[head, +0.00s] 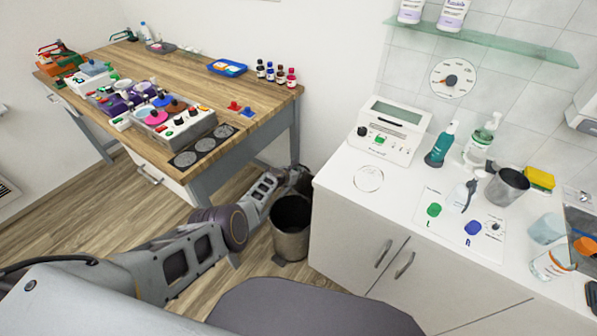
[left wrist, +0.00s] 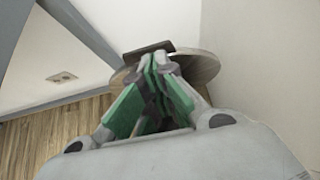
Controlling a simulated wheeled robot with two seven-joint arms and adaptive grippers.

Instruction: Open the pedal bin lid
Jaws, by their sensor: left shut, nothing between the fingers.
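The pedal bin (head: 291,240) is a grey metal cylinder on the floor between the wooden table and the white cabinet. Its top shows a dark round opening in the head view. A small dark pedal shows at its foot. My left gripper (head: 302,183) is at the far side of the bin's top, partly hidden by my own arm. In the left wrist view its green-padded fingers (left wrist: 155,68) are shut and empty, in front of a round grey-brown disc, apparently the lid (left wrist: 203,68), with a dark flat piece at its edge. I cannot tell whether they touch it. My right gripper is not in view.
The wooden table (head: 262,108) holds control boxes, bottles and a blue tray (head: 228,68). The white cabinet (head: 350,215) stands close to the bin's right, with a wall behind. A grey seat-like shape (head: 310,310) fills the front.

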